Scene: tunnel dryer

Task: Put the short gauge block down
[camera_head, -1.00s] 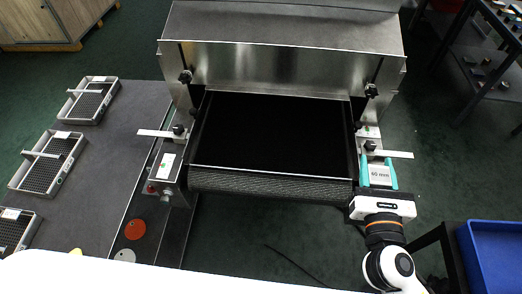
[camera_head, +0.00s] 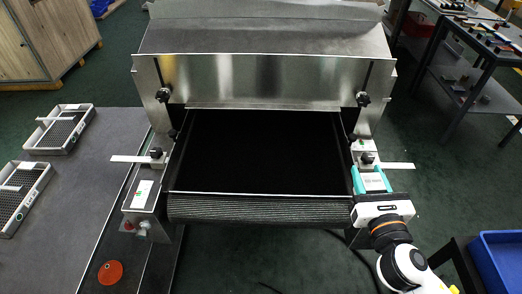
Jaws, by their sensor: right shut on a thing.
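The short gauge block (camera_head: 373,182) is a small pale grey block. It sits between the two teal fingers of my right gripper (camera_head: 371,179), at the right side of the dryer's belt mouth. My right gripper is shut on it, with the arm coming up from the lower right. The block is just in front of the right guide bracket (camera_head: 367,154). Whether its underside touches the ledge there is hidden. My left gripper is not in view.
The black conveyor belt (camera_head: 262,150) runs into the steel dryer hood (camera_head: 262,78). Thin guide strips stick out on both sides. A blue bin (camera_head: 500,262) stands at lower right.

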